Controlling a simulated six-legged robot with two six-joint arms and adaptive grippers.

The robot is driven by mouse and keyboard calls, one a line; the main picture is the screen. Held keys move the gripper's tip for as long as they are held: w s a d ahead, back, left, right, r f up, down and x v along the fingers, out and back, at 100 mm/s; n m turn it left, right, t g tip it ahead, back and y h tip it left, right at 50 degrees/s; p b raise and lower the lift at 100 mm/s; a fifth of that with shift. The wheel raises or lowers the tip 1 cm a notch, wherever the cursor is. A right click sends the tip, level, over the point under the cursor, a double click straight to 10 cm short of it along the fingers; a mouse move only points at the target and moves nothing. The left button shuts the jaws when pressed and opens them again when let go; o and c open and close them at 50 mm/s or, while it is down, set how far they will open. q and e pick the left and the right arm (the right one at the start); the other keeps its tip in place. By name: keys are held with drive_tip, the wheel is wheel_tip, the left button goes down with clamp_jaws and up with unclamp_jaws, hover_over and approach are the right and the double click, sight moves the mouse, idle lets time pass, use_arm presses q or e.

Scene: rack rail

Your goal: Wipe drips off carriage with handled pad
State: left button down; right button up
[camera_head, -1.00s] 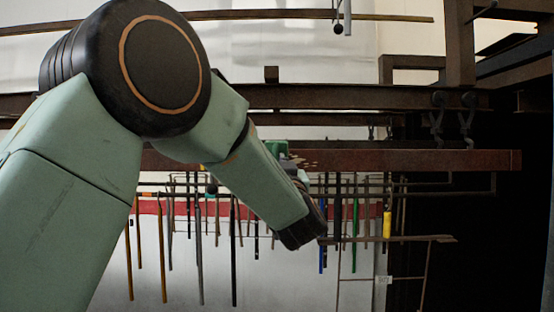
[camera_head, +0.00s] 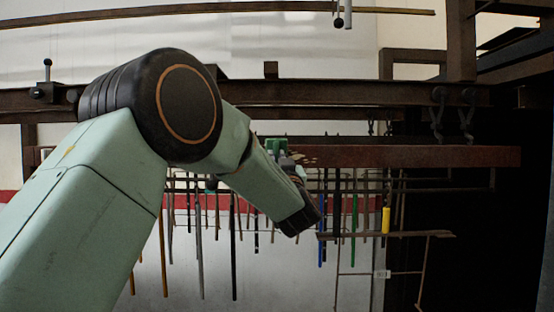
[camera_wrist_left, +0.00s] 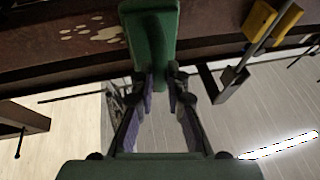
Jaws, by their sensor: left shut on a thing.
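The carriage is a long red-brown beam (camera_head: 420,156) across the middle of the head view. My left gripper (camera_wrist_left: 160,80) is shut on the green handled pad (camera_wrist_left: 148,35), which reaches up over the beam just right of the spots. In the head view the green pad (camera_head: 276,146) shows left of the drips. My wrist hides part of the gripper there. The pad's underside is hidden. My right gripper is not in view.
Several rods and tools hang below the beam, one with a yellow part (camera_head: 386,220). Dark hooks (camera_head: 466,115) stand at the right above the beam. A dark rail (camera_head: 340,95) runs behind. A yellow-handled item (camera_wrist_left: 260,20) is close on the right in the wrist view.

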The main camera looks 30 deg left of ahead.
use_arm(q)
drive_tip(key=shift+w+a+p, duration=0.4)
drive_tip(key=shift+w+a, duration=0.1)
drive_tip(key=shift+w, duration=0.3)
idle(0.6)
drive_tip(key=shift+d, duration=0.1)
